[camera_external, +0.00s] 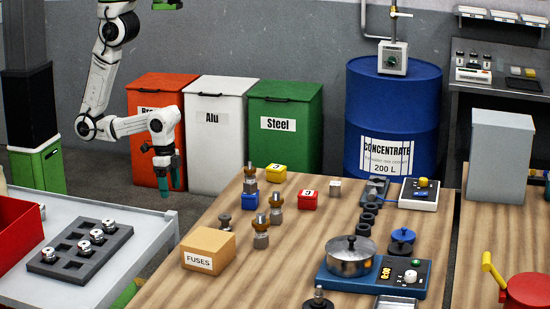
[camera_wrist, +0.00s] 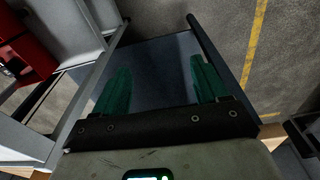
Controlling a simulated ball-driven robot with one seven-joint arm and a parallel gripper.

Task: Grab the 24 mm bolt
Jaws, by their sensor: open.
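My gripper (camera_external: 169,180) hangs fingers down in the gap between the grey cart and the wooden table, in front of the red bin. Its green fingers are apart and empty; in the wrist view my gripper (camera_wrist: 159,66) has only a dark flat surface and floor beyond it. No bolt size is readable. Several small shiny metal pieces (camera_external: 97,236) sit in a dark pocketed tray (camera_external: 72,268) on the cart, left of and below my gripper. Several brass-and-steel pieces (camera_external: 261,236) stand on the table to the right. I cannot tell which piece is the 24 mm bolt.
A cardboard fuses box (camera_external: 208,250) stands at the table's left edge. A pot (camera_external: 350,258) sits on a blue hotplate at the right. Yellow (camera_external: 276,172) and red (camera_external: 307,200) small boxes stand among the fittings. A red crate (camera_external: 18,235) occupies the cart's left.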

